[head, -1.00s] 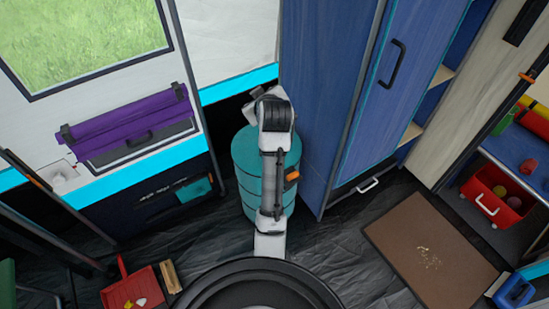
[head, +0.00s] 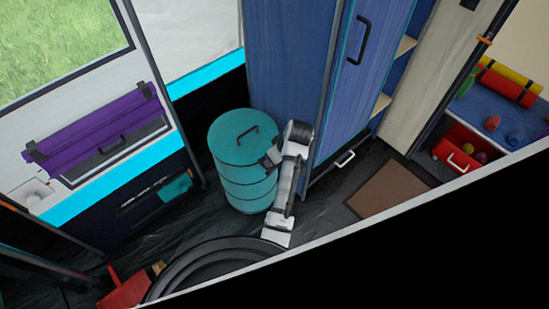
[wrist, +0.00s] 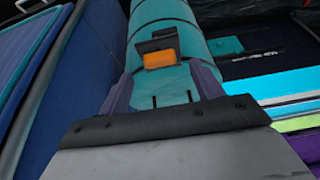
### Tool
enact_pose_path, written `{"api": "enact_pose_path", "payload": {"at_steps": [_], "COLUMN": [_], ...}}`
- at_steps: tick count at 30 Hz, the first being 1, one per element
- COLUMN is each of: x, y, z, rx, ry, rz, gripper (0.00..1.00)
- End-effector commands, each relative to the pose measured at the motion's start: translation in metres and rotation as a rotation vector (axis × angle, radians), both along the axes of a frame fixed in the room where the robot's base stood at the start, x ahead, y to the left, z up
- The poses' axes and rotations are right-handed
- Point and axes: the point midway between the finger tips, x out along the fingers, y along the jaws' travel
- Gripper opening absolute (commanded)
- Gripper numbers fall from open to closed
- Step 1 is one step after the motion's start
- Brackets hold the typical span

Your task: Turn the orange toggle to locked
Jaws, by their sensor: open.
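The orange toggle (wrist: 160,60) is a small orange block under a dark bracket on the side of the teal barrel (wrist: 165,15). In the head view the barrel (head: 235,185) stands upright on the floor, with a dark handle on its lid. My gripper (head: 270,158) is at the barrel's right side and hides the toggle there. In the wrist view my gripper (wrist: 160,85) is open, its two purple fingers apart, with the toggle between them and slightly beyond. I cannot tell whether either finger touches it.
A tall blue cabinet (head: 290,70) stands close behind and right of the barrel. A red dustpan (head: 125,288) and brown mat (head: 385,190) lie on the floor. A black area covers the head view's lower right.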

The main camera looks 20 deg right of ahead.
Motion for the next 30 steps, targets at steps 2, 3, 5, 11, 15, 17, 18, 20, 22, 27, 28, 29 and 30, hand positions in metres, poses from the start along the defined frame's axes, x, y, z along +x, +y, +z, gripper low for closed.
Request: {"api": "enact_pose_path", "payload": {"at_steps": [2,3,5,11,15,17,18,20,22,27,28,29,30], "x": [0.005,0.007,0.01,0.015,0.015,0.015,0.015,0.015,0.015,0.015,0.015,0.015,0.015], "y": [0.002,0.003,0.004,0.005,0.005,0.005,0.005,0.005,0.005,0.005,0.005,0.005,0.005], "z": [-0.014,-0.019,-0.025,-0.037,-0.038,-0.038,-0.038,-0.038,-0.038,-0.038,-0.038,-0.038,-0.038], "rx": [0.001,0.001,0.0,-0.001,-0.002,-0.002,-0.002,-0.002,-0.002,-0.002,-0.002,-0.001,-0.001], "ry": [0.003,0.001,0.001,0.0,-0.001,-0.001,-0.001,-0.001,-0.001,-0.001,-0.001,0.0,0.0], "rz": [0.001,0.0,0.0,0.0,-0.001,-0.001,-0.001,-0.001,-0.001,-0.001,-0.001,0.0,0.0], "gripper": [0.65,0.65,0.65,0.65,0.65,0.65,0.65,0.62,0.52,0.3,0.26,0.22,0.21]}}
